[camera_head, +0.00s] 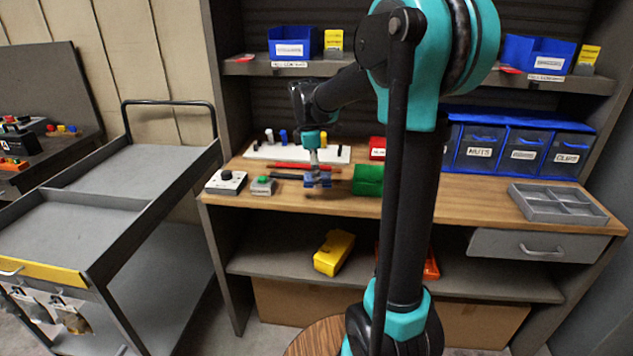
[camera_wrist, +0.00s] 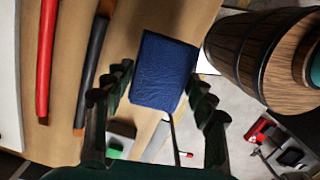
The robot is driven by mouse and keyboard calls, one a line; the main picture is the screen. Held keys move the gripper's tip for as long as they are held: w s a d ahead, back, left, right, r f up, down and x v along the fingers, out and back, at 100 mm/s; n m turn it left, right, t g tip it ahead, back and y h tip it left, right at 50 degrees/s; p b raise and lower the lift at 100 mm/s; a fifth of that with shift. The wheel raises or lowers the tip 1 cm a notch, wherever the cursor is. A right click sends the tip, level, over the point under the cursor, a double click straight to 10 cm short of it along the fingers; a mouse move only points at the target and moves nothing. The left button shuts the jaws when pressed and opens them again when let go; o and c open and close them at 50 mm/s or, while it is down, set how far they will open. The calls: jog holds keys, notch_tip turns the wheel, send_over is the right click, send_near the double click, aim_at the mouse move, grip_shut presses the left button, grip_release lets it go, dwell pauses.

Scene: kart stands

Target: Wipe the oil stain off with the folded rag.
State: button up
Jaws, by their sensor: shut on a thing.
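My gripper (camera_head: 317,172) points down over the front of the wooden bench, left of the middle. It is shut on the folded rag (camera_wrist: 163,72), a dark blue textured square that shows between the fingers in the wrist view. In the head view the rag (camera_head: 318,182) is a small blue patch at the fingertips, close to the benchtop. I cannot tell whether it touches the wood.
A green-button box (camera_head: 263,185) and a black-knob box (camera_head: 226,182) sit left of the gripper. A green object (camera_head: 367,180) is close on its right. Red (camera_wrist: 46,60) and dark (camera_wrist: 92,62) rods lie nearby. The benchtop (camera_head: 455,203) further right is clear up to a grey tray (camera_head: 557,202).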

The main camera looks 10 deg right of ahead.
jog(key=shift+r, duration=0.25)
jog(key=shift+r, duration=1.55)
